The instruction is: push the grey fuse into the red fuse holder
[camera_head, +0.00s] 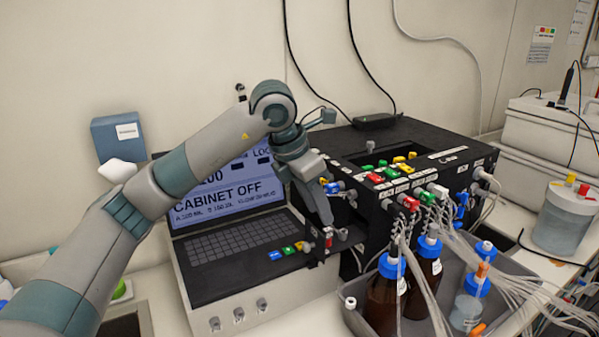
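My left gripper (322,208) reaches down from the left arm at the right edge of the open console. Its fingers look like one narrow shape from this side, so their gap does not show. Just below the fingertips is a small red part (328,238), which looks like the red fuse holder, beside a small black bracket. The tips are very close to it; contact cannot be told. I cannot make out the grey fuse for certain; it is too small or hidden by the fingers. My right gripper is out of view.
Blue, green and yellow parts (289,250) line the console's front right edge. The console screen (222,188) reads "CABINET OFF". A black cabinet (440,140) with coloured connectors stands to the right. A grey tray (490,262) with bottles and tubing is in front of it.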

